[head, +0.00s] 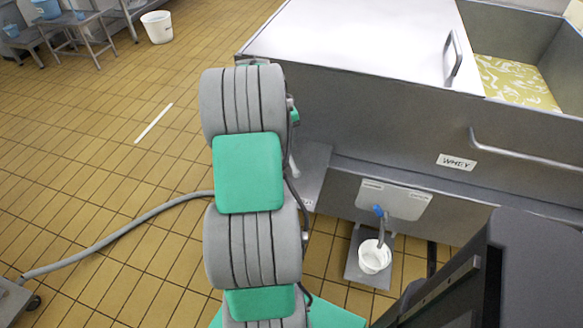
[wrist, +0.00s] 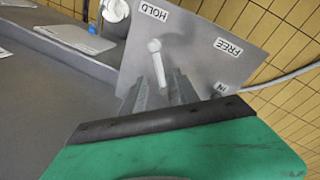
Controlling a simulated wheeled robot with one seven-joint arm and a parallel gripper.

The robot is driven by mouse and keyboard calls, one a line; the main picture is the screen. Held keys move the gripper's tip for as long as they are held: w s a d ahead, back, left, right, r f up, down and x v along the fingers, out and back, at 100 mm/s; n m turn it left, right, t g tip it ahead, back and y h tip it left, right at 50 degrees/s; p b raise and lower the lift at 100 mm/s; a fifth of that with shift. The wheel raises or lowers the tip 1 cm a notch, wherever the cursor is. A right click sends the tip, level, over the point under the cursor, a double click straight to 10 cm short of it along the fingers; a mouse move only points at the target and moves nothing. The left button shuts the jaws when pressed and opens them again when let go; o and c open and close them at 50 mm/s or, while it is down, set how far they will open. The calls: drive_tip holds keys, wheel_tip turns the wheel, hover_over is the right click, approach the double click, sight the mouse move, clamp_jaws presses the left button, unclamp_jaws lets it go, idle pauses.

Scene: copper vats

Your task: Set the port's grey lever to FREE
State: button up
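The port's plate (wrist: 205,50) fills the middle of the wrist view, with a HOLD label (wrist: 153,11) at its top, a FREE label (wrist: 229,47) at its right and an IN label (wrist: 221,89) below. The pale grey lever (wrist: 155,60) has a round knob and points up towards HOLD, away from FREE. My gripper (wrist: 161,76) is open, with one finger on each side of the lever's lower stem. I cannot tell whether a finger touches it. The lever's pivot is hidden. In the head view my arm hides the gripper and lever; part of a grey plate (head: 314,172) shows beside it.
A steel vat (head: 380,110) with a WHEY label (head: 457,162) stands at the right. Low on it is a second panel (head: 395,199) with a blue tap, above a white bucket (head: 375,257). A dark screen-like body covers the lower right. The tiled floor (head: 110,190) at left is mostly clear.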

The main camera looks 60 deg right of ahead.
sight(292, 163)
drive_tip(key=f, duration=0.2)
drive_tip(key=s+d+f, duration=0.1)
drive_tip(key=f, duration=0.4)
drive_tip(key=shift+s+d+f, duration=0.2)
drive_tip(key=shift+f, duration=0.1)
drive_tip(key=shift+c, duration=0.6)
clamp_jaws()
idle(0.4)
